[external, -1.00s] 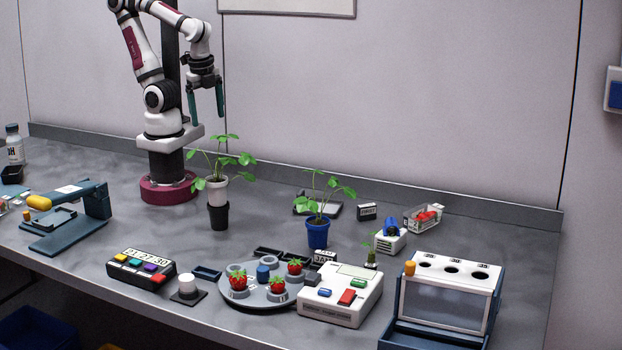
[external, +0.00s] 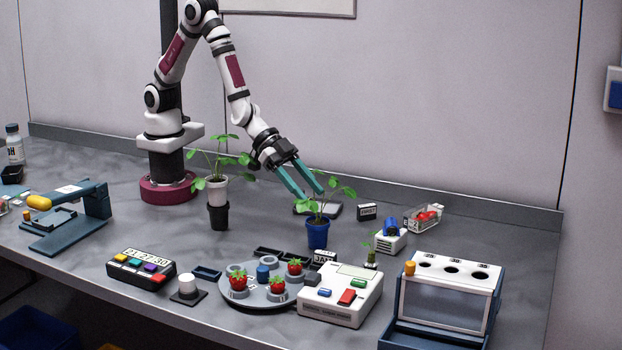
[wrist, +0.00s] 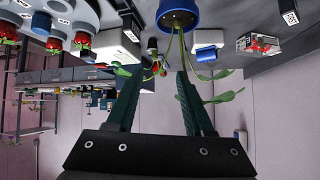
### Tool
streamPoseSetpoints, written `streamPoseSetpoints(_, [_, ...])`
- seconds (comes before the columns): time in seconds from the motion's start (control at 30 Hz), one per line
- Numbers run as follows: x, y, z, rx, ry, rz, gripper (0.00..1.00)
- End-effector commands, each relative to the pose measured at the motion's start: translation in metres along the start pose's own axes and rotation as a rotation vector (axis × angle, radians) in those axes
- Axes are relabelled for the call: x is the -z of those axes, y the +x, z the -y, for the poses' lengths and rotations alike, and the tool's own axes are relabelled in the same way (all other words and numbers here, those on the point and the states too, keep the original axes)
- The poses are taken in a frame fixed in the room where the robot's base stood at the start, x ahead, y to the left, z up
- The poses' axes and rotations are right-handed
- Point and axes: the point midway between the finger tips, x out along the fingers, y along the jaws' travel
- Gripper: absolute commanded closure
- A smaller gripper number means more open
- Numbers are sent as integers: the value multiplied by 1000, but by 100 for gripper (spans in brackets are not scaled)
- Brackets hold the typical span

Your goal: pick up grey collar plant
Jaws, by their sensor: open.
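My gripper (external: 309,193) is open and empty, reaching down and right just above the leaves of the plant in the blue pot (external: 317,236). In the wrist view the two fingers (wrist: 156,75) are spread apart, with that plant's stems and leaves near the right finger. A small plant (external: 371,256) stands behind the white console, right of the blue pot; it also shows in the wrist view (wrist: 153,46), between the fingertips but farther off. A taller plant in a white-topped black pot (external: 218,215) stands left. I cannot tell which has a grey collar.
The white console (external: 341,293) and round grey berry plate (external: 242,305) stand in front of the blue pot. A blue-switch box (external: 390,242) and a clear tray with red items (external: 424,218) stand right. A holed rack (external: 446,290) is front right. Bare table lies between the potted plants.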

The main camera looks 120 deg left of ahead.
Motion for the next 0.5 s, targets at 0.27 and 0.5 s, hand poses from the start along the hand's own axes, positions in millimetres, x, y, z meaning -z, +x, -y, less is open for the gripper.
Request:
streamPoseSetpoints(0.27, [-3, 63, -20, 23, -101, -267, 48])
streamPoseSetpoints(0.5, [13, 124, -18, 25, -104, -273, 48])
